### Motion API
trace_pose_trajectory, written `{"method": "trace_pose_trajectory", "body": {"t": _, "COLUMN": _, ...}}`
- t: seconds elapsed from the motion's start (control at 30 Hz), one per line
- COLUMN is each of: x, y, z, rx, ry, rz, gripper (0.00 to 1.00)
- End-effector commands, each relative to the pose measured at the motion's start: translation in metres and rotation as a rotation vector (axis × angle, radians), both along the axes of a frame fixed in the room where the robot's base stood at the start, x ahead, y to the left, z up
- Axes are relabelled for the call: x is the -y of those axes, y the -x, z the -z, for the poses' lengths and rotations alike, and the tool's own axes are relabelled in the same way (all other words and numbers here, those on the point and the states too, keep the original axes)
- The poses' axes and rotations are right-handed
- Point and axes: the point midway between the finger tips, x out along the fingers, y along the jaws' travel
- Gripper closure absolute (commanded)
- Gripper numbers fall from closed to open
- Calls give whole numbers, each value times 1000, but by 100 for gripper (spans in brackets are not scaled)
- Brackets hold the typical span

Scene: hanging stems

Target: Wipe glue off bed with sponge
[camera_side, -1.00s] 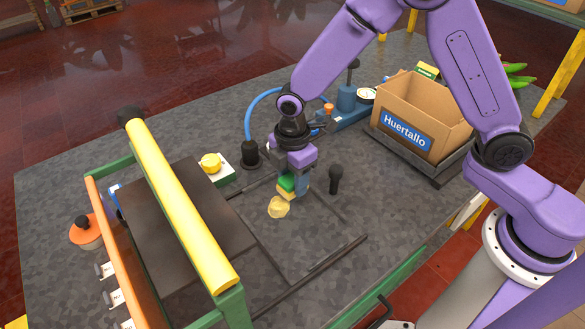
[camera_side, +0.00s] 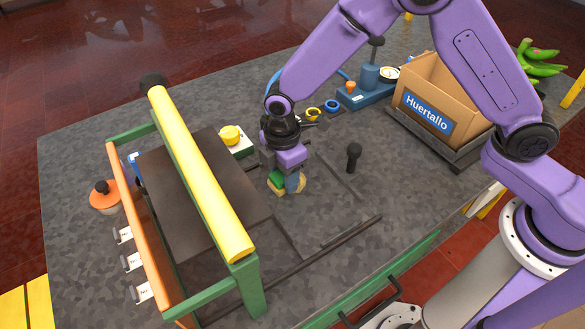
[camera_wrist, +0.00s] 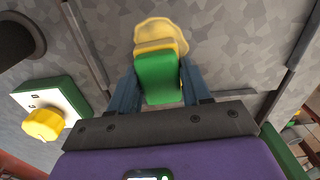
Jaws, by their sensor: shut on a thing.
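My gripper (camera_wrist: 159,84) is shut on a sponge (camera_wrist: 159,77) with a green layer and a yellow layer, gripped between its blue-grey fingers. The sponge also shows below my gripper in the side view (camera_side: 277,180). The pale yellow glue patch (camera_wrist: 162,29) lies on the grey bed (camera_wrist: 222,60). In the side view the glue (camera_side: 299,185) shows beside and behind the sponge and fingers. The sponge overlaps the glue in both views and hides part of it. Whether it presses on the bed is hard to tell.
A green-framed stand with a yellow roller (camera_side: 200,175) and a dark plate (camera_side: 200,190) is at left. A black post (camera_side: 353,157) stands to the right. Dark rails (camera_side: 330,235) lie in front; the cardboard box (camera_side: 437,95) is back right.

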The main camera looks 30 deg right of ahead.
Motion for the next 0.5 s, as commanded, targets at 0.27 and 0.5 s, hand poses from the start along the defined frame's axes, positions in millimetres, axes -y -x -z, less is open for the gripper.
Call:
{"method": "trace_pose_trajectory", "body": {"t": 0.27, "x": 1, "y": 0, "z": 0, "rx": 0, "ry": 0, "rz": 1, "gripper": 81}}
{"method": "trace_pose_trajectory", "body": {"t": 0.5, "x": 21, "y": 0, "z": 0, "rx": -1, "ry": 1, "rz": 2, "gripper": 81}}
